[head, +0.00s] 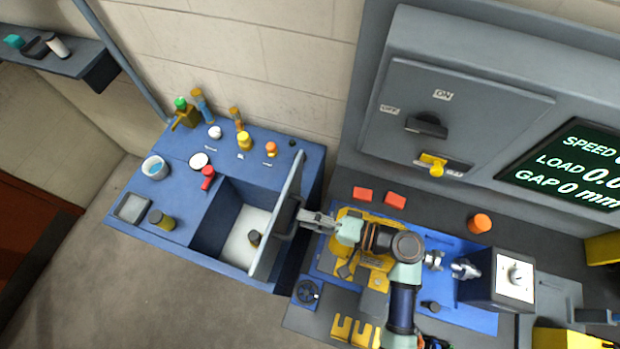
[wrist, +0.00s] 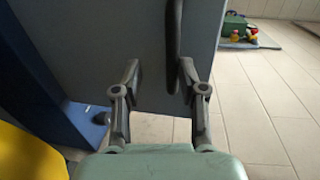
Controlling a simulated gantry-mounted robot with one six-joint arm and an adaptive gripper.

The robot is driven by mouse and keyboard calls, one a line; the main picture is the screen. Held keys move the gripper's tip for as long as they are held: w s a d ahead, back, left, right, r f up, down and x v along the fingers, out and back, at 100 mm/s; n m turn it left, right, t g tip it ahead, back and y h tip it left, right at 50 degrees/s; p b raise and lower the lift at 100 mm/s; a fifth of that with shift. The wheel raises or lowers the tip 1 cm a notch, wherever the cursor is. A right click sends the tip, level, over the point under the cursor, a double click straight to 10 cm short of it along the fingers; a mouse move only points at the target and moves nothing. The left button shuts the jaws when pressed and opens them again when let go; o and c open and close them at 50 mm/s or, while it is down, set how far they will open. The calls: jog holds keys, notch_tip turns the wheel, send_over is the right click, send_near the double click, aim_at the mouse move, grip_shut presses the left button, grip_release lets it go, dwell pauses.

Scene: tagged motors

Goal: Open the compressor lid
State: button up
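The compressor lid (head: 278,222) is a grey panel standing roughly upright at the right edge of an open compartment (head: 228,205) in the blue cabinet. A dark bar handle (head: 285,215) is on the lid's right-hand face. My gripper (head: 303,218) is beside that face at the handle. In the wrist view the lid (wrist: 100,40) fills the upper left, and the handle (wrist: 173,45) runs down between my fingertips, close to the right one. My fingers (wrist: 159,76) are apart. Whether they touch the handle is unclear.
A dark-topped cylinder (head: 254,239) stands on the compartment's white floor. Several small bottles and caps crowd the blue cabinet top (head: 180,145). Right of the lid are a yellow fixture (head: 365,225), a blue plate (head: 465,314) and a grey box (head: 490,280).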

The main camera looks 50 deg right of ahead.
dwell(0.4)
jog(key=v, duration=1.2)
jog(key=shift+f, duration=0.1)
